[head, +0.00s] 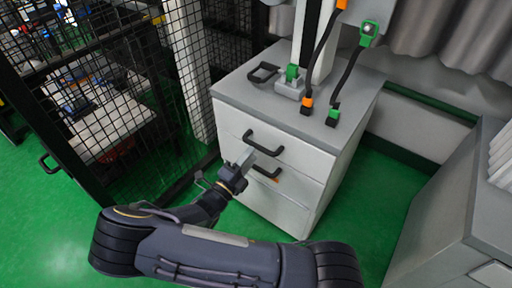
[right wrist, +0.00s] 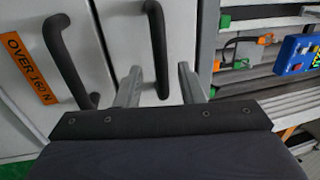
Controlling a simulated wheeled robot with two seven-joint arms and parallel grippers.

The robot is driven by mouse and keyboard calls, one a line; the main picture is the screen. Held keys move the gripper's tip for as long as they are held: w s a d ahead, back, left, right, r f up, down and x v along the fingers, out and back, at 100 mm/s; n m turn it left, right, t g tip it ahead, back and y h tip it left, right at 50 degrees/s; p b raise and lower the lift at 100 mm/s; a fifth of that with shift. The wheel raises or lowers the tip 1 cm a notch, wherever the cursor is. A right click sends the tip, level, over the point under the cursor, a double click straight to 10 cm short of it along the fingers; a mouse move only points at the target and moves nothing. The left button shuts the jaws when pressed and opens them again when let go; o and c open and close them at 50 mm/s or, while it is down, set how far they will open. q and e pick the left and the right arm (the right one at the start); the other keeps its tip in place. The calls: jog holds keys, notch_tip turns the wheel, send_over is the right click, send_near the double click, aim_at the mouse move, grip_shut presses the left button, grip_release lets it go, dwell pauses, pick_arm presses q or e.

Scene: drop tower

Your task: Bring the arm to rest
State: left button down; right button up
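My right arm reaches in from the bottom of the head view. Its gripper (head: 246,158) is in front of the white drawer cabinet (head: 318,170), near the black upper drawer handle (head: 263,146) and lower drawer handle (head: 262,171). In the right wrist view the two grey fingers (right wrist: 160,85) are spread apart with nothing held between them. One black handle (right wrist: 157,45) shows beyond the gap, and another (right wrist: 68,60) lies to the left. I cannot tell exactly how far the fingertips are from the drawer front. My left gripper is not in view.
A black mesh fence (head: 130,100) stands to the left. A grey column and cables with orange (head: 307,104) and green (head: 333,116) ends are on the cabinet top. A grey unit (head: 440,220) stands at right. Green floor is clear between it and the cabinet.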

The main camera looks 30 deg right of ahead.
jog(key=shift+v, duration=1.15)
